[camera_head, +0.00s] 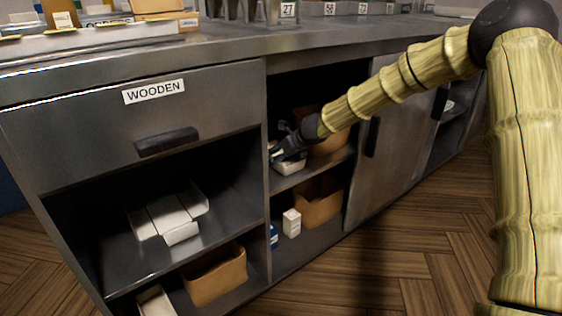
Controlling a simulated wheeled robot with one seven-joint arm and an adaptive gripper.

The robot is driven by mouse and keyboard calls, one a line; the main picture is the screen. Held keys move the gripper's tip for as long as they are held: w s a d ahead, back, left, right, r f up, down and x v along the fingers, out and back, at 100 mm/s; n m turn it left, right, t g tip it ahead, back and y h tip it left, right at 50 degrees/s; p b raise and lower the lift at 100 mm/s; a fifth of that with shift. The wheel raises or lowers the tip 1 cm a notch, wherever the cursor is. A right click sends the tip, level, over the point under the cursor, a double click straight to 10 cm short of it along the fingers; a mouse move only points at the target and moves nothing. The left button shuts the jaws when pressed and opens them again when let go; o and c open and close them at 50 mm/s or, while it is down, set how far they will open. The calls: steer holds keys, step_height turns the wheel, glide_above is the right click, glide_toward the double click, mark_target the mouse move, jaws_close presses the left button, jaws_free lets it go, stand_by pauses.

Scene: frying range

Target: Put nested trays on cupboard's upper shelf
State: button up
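A small white tray-like object (291,167) is at the front of the cupboard's upper shelf (312,172), in the middle bay. I cannot tell whether it is one tray or several nested. My gripper (284,155) reaches into this bay from the right, with its dark fingers at the white object's upper left edge. The fingers overlap it in the view, and whether they are closed on it is too small to tell. A brown box (331,143) stands right of it on the same shelf, partly behind my arm.
Below are a brown box (318,203), a small white carton (291,223) and a blue item (274,236). The left bay holds white open boxes (165,217) under a drawer labelled WOODEN (150,125). A sliding door (395,145) borders the opening on the right.

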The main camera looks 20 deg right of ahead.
steer(key=shift+f, duration=0.25)
steer(key=o, duration=0.9)
steer(key=shift+o, duration=0.2)
steer(key=shift+s+r, duration=0.15)
steer(key=shift+r, duration=0.2)
steer(key=p+v, duration=0.4)
steer(key=v, duration=0.6)
steer(key=shift+s+d+r, duration=0.15)
steer(key=shift+s+r, duration=0.05)
steer(key=shift+r, duration=0.05)
steer(key=shift+s+d+r+p, duration=0.1)
steer(key=shift+s+r+p, duration=0.1)
steer(key=shift+s+p, duration=0.2)
